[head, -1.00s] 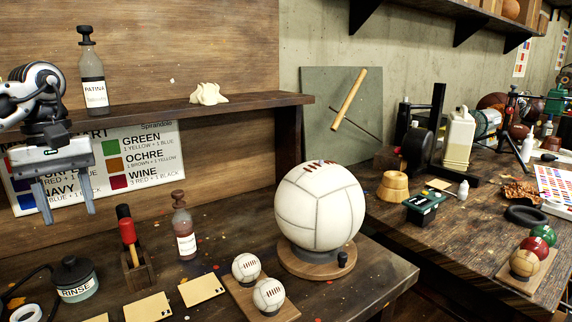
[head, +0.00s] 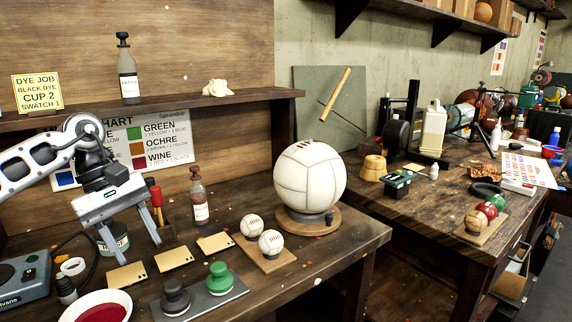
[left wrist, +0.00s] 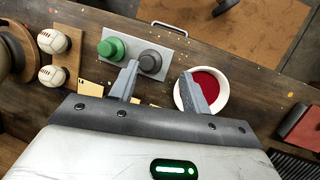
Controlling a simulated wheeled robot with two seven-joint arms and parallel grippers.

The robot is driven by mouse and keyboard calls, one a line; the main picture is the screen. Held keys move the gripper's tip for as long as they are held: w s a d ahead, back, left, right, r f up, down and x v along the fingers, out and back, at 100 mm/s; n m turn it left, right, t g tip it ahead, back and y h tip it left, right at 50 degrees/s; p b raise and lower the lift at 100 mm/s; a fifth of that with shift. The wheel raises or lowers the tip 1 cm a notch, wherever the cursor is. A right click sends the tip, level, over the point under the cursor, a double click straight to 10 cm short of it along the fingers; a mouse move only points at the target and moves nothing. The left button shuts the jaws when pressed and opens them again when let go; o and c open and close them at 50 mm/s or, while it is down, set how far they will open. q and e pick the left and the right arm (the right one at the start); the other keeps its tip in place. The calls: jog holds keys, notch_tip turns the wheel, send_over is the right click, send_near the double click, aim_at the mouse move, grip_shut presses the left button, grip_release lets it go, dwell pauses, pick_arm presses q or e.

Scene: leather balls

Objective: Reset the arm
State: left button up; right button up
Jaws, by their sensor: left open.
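My left gripper (head: 130,246) is in the left part of the head view, above the workbench (head: 345,235). Its two fingers are apart with nothing between them. In the left wrist view the open fingers (left wrist: 163,88) point down over the bench. The fingertips show near a dark grey round-topped tool (left wrist: 150,62) and a white bowl of dark red liquid (left wrist: 222,92); I see no contact. My right gripper shows in neither view.
A large white ball (head: 310,185) stands on a round wooden base. Two small white balls (head: 271,242) sit on a wooden board. A green tool (head: 219,278) stands on a grey plate. A bottle (head: 198,205) stands below the shelf (head: 180,106). Bare bench lies at the front right.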

pick_arm(q)
jog(key=s+d+f+n+t+h, duration=0.1)
jog(key=s+d+f+n+h, duration=0.1)
jog(key=d+n+h, duration=0.55)
jog(key=s+d+f+n+t+h, duration=0.1)
jog(key=s+d+f+n+h, duration=0.2)
jog(key=d, duration=0.8)
jog(key=s+d+f+n+t+h, duration=0.1)
jog(key=d+f+n+h, duration=0.1)
jog(key=d+n+h, duration=0.6)
jog(key=a+f+n+t+y, duration=0.2)
jog(key=f+n+t+y, duration=0.4)
jog(key=n, duration=0.7)
jog(key=a+f+n+t+y, duration=0.25)
jog(key=n+t+y, duration=0.45)
jog(key=n, duration=0.7)
jog(key=s+a+f+n+g+y, duration=0.2)
jog(key=s+a+f+n+y, duration=0.1)
jog(key=s+f+n, duration=0.4)
jog(key=s+a+f+n+g+y, duration=0.2)
jog(key=s+a+f+n+y, duration=0.1)
jog(key=s+f+n, duration=0.4)
jog(key=shift+a+f+n+g, duration=0.3)
jog(key=shift+a+f+n, duration=0.25)
jog(key=shift+a+f, duration=0.35)
jog(key=shift+s+y, duration=0.1)
jog(key=shift+y, duration=0.15)
